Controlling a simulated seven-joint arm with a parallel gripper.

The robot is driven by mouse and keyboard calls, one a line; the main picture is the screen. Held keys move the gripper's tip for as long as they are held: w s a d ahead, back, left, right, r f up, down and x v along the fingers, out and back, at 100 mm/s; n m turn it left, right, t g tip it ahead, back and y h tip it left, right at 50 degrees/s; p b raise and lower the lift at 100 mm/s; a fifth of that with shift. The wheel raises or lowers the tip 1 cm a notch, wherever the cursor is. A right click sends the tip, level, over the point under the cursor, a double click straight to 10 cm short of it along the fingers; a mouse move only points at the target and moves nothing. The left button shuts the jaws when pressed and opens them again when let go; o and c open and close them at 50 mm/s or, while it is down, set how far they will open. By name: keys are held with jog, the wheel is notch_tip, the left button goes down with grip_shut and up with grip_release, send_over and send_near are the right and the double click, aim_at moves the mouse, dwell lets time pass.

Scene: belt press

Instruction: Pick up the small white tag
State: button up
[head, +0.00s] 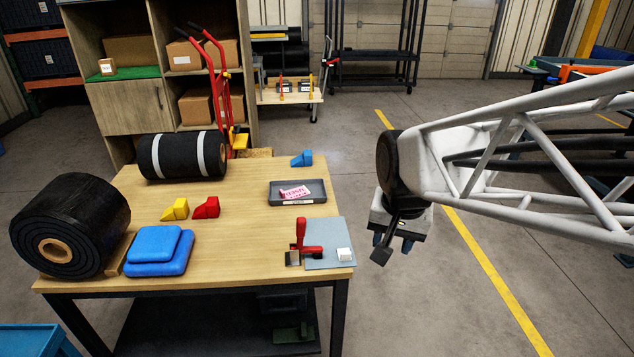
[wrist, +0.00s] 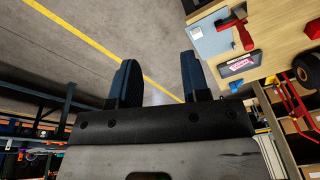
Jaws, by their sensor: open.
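The small white tag (head: 344,254) lies on a grey mat (head: 322,232) at the table's front right corner. It looks like a small pale block from here. A red clamp (head: 308,250) stands at the mat's left side, apart from the tag. My gripper (head: 392,243) hangs in the air to the right of the table, with its fingers pointing down. In the wrist view the two dark blue fingers (wrist: 157,75) are apart with nothing between them.
A dark tray (head: 318,196) with a pink item sits behind the mat. Blue pads (head: 158,250), yellow (head: 175,209) and red (head: 206,208) wedges, and black rolls (head: 70,226) are on the table's left. The table's middle (head: 245,235) is clear. A hand truck (head: 221,85) stands behind.

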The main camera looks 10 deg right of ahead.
jog(key=w+f+m, duration=0.4)
jog(key=w+f, duration=0.1)
jog(key=w, duration=0.5)
jog(key=m+g, duration=0.2)
jog(key=m, duration=0.7)
send_over(346, 252)
notch_tip(346, 252, down, 19)
jog(key=shift+s+r, duration=0.1)
jog(key=shift+s, duration=0.05)
jog(key=shift+w+f, duration=0.2)
jog(key=shift+f, duration=0.15)
jog(key=shift+f, duration=1.3)
jog(key=shift+s+f, duration=0.1)
jog(key=shift+f, duration=2.5)
